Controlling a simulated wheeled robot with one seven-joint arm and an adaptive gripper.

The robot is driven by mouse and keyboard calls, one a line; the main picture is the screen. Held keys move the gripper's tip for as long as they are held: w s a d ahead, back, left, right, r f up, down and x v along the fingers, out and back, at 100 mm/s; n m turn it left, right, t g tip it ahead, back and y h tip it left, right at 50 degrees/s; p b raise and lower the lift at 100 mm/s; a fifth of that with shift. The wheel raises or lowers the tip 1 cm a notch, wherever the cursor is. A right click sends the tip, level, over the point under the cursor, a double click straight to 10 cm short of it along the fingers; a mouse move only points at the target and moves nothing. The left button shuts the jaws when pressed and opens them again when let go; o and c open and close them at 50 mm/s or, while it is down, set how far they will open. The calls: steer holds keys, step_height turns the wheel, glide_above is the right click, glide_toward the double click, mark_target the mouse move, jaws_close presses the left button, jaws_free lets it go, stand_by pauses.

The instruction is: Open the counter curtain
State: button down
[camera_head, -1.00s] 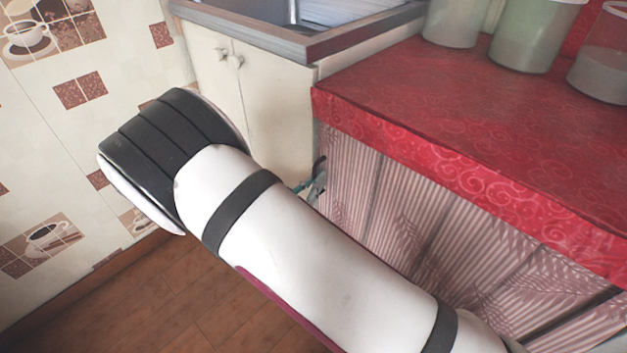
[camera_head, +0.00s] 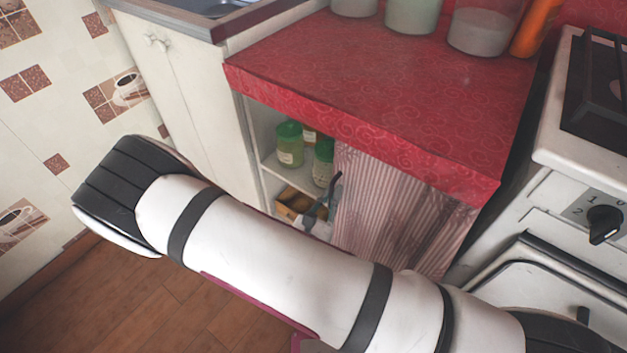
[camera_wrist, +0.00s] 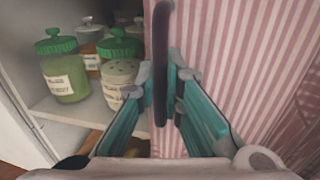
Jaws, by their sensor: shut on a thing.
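The counter curtain (camera_head: 385,205), pink and white striped, hangs under the red counter top and is bunched toward the right. It fills the right of the wrist view (camera_wrist: 245,60). The left part of the opening is uncovered and shows shelves. My gripper (camera_wrist: 160,90) has teal fingers and is shut on the curtain's left edge, where a dark upright strip runs between the fingertips. In the head view my gripper (camera_head: 325,200) shows small at the curtain's left edge, partly hidden behind my arm.
Green-lidded jars (camera_head: 290,145) stand on the shelf inside, with a wooden box (camera_head: 293,204) below. A white stove (camera_head: 580,150) stands to the right of the counter. A white sink cabinet (camera_head: 185,90) is at left. Glass jars (camera_head: 412,14) stand on the counter top (camera_head: 400,85).

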mark_target(374, 176)
steer(key=s+d, duration=0.2)
steer(key=d, duration=0.1)
steer(key=s+d+p, duration=0.1)
steer(key=s+d, duration=0.2)
steer(key=shift+s+d+p, duration=0.2)
steer(key=shift+d+p, duration=0.1)
steer(key=shift+d, duration=0.05)
steer(key=shift+f, duration=0.1)
steer(key=c, duration=2)
jaws_free()
steer(key=shift+o, duration=0.2)
steer(key=shift+r, duration=0.2)
step_height(374, 176, up, 10)
steer(key=shift+f, duration=0.15)
